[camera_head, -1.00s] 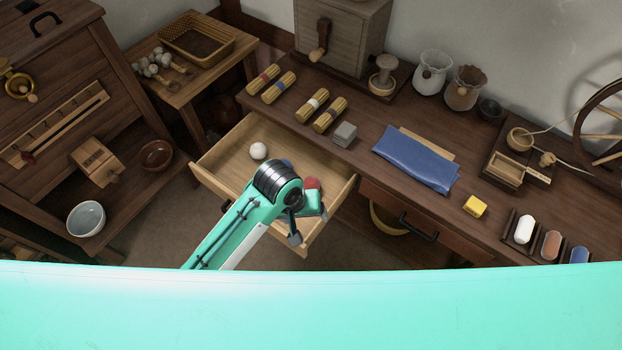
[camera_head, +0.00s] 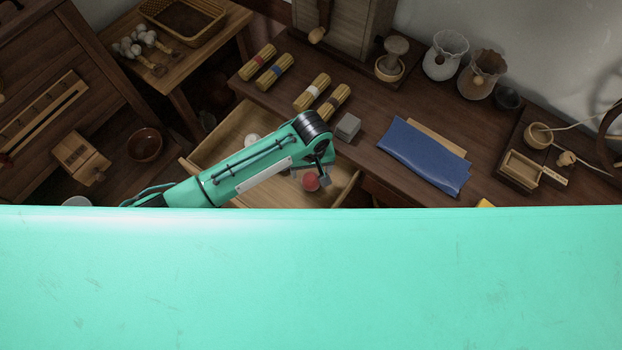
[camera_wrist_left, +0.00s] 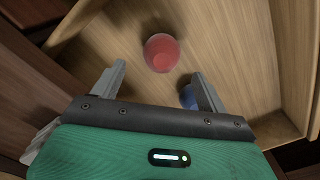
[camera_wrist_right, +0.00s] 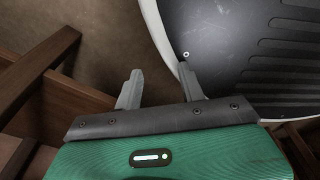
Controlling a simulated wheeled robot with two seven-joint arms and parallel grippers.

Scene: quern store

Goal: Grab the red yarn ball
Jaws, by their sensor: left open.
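The red yarn ball (camera_head: 311,182) lies in the open wooden drawer (camera_head: 345,190). It also shows in the left wrist view (camera_wrist_left: 161,53), on the drawer floor, ahead of and between my left fingertips. My left gripper (camera_wrist_left: 158,82) is open and empty, with a gap to the red ball. In the head view the left gripper (camera_head: 318,178) is over the drawer, close to the red ball. A blue ball (camera_wrist_left: 188,97) is partly hidden behind the right finger of that gripper. My right gripper (camera_wrist_right: 158,80) is away from the drawer with nothing between its spaced fingers.
A white ball (camera_head: 252,140) lies in the drawer, partly hidden by my left arm. The drawer walls surround the balls. The workbench (camera_head: 385,105) above holds yellow bundles (camera_head: 312,92), a grey block (camera_head: 347,127) and a blue cloth (camera_head: 425,155).

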